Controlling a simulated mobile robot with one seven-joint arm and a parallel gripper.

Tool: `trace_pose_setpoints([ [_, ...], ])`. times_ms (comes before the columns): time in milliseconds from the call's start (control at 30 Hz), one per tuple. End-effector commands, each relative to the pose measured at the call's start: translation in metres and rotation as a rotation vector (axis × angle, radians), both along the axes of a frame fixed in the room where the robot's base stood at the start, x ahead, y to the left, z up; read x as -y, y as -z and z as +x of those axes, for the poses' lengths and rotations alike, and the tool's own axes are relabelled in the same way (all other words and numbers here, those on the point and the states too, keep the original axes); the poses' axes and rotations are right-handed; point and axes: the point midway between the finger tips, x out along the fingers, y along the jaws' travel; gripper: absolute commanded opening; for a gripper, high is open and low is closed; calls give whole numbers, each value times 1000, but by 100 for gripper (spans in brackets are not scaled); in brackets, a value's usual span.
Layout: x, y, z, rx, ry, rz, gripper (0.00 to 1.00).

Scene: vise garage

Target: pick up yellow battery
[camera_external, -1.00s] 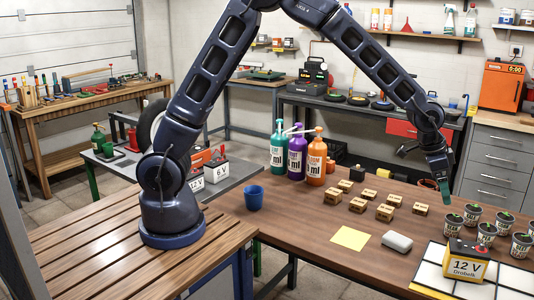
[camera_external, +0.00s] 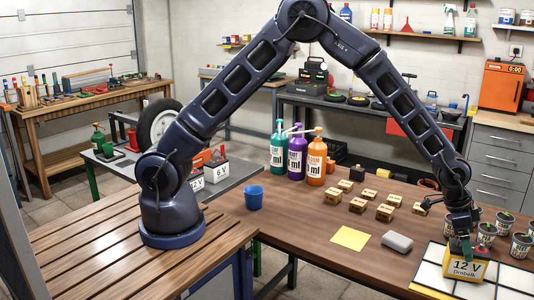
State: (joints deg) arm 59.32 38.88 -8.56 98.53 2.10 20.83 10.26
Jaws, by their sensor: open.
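The jaws are open. The gripper covers part of the battery's top, and I cannot tell whether the fingers touch it.
Several labelled cups (camera_external: 486,234) stand close behind and right of the battery. A grey box (camera_external: 397,242) and a yellow paper square (camera_external: 350,238) lie to the left. Several small wooden blocks (camera_external: 385,213) and a blue cup (camera_external: 253,197) are farther off.

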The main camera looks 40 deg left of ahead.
Motion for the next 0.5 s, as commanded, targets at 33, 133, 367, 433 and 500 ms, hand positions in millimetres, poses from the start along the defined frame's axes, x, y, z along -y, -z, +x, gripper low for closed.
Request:
trace_pose_setpoints([
  [33,1,4,0,0,0,1,85],
  [133,3,14,0,-2,0,3,85],
  [367,13,42,4,0,1,2,85],
  [433,15,46,4,0,0,2,85],
  [500,16,47,4,1,0,1,85],
])
